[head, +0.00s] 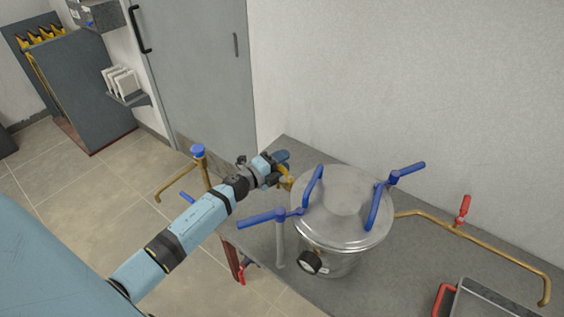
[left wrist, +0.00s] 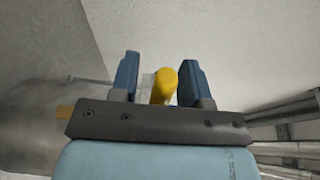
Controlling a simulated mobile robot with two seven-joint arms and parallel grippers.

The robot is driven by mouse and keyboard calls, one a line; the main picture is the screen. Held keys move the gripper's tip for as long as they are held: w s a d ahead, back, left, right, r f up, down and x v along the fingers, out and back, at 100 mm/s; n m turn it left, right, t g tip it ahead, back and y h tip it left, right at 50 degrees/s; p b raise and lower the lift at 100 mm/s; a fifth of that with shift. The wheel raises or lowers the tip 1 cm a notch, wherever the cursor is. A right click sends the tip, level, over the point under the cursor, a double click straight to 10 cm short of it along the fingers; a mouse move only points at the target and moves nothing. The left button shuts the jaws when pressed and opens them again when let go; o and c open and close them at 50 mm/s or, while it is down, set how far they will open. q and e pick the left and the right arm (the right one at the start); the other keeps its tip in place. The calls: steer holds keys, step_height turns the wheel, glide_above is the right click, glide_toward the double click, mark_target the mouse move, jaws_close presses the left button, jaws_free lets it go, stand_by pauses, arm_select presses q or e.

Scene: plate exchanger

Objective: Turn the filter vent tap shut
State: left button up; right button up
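The steel filter housing (head: 342,212) stands on the grey bench, with blue clamp handles around its lid. A small yellow tap handle (head: 287,183), apparently the vent tap, shows at the housing's far left side, partly hidden by my left gripper (head: 281,162). In the left wrist view the yellow handle (left wrist: 163,82) stands between the two blue fingers of my left gripper (left wrist: 160,80). The fingers are apart, with a gap left of the handle; whether the right finger touches it I cannot tell. The tap's body is mostly hidden. My right gripper is out of view.
A brass pipe with a red lever (head: 464,210) runs right of the housing. A blue-handled valve (head: 198,151) stands left of the bench, close to my left arm. The wall is behind.

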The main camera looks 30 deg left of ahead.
arm_select(q)
steer(key=b+v, duration=0.1)
steer(key=v, duration=0.6)
steer(key=shift+s, duration=0.25)
steer(key=shift+a, duration=0.1)
